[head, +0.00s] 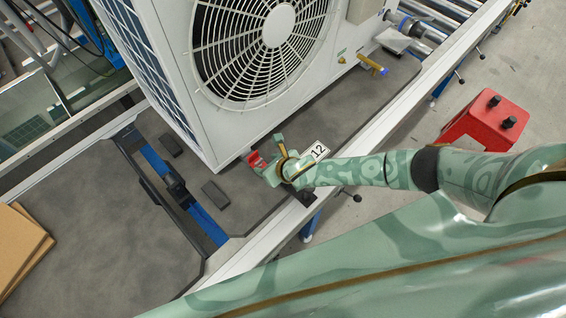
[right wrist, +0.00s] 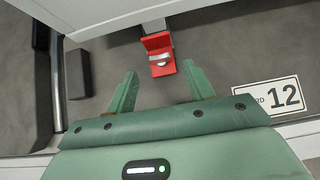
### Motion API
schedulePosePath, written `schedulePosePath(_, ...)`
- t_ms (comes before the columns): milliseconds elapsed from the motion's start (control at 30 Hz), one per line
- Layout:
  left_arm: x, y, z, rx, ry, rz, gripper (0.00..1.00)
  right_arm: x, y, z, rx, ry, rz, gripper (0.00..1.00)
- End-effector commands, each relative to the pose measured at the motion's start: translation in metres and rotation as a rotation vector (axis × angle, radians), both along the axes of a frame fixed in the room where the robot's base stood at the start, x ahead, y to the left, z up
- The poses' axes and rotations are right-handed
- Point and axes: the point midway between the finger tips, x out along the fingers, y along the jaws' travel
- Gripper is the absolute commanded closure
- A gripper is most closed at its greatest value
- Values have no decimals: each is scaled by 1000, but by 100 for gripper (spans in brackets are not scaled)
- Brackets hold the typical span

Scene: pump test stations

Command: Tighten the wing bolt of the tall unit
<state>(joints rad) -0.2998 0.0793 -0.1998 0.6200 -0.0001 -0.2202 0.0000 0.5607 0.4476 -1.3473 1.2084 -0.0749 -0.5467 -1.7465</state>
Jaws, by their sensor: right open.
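The tall unit (head: 195,110) is a white cabinet with a round fan grille, standing on the dark grey board. At its near bottom edge is a red bracket (head: 256,160); it also shows in the right wrist view (right wrist: 156,42), with a small silver metal piece (right wrist: 158,58) on it that looks like the wing bolt. My right gripper (head: 268,153) is open, beside the bracket. In the right wrist view the fingers (right wrist: 160,72) stand apart on either side of the bracket's front, not touching the silver piece. My left gripper is not in view.
A white plate marked 12 (head: 318,151) lies right of the gripper. Dark blocks (head: 215,194) lie on the board to the left. A yellow-handled valve (head: 372,65) sticks out of the unit. A red box (head: 484,122) stands beyond the white rail (head: 400,95).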

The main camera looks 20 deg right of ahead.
Motion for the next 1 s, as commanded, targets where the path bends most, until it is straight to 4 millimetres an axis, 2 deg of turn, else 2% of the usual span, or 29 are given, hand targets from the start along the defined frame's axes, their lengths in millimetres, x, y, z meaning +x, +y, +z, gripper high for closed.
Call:
schedulePosePath(33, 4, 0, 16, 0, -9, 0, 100, -10, -5, 20, -1, -2, 1, 47)
schedulePosePath(100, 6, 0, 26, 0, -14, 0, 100, -23, -10, 33, 0, -2, 1, 47)
schedulePosePath(233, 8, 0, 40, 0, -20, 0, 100, -45, -18, 54, -1, -1, 0, 47)
schedulePosePath(400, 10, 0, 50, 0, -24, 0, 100, -64, -25, 72, 0, 0, 0, 47)
schedulePosePath(600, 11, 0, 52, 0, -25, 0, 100, -71, -28, 78, -1, 0, -1, 47)
schedulePosePath(1000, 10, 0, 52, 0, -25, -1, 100, -71, -28, 77, -1, 0, -1, 47)
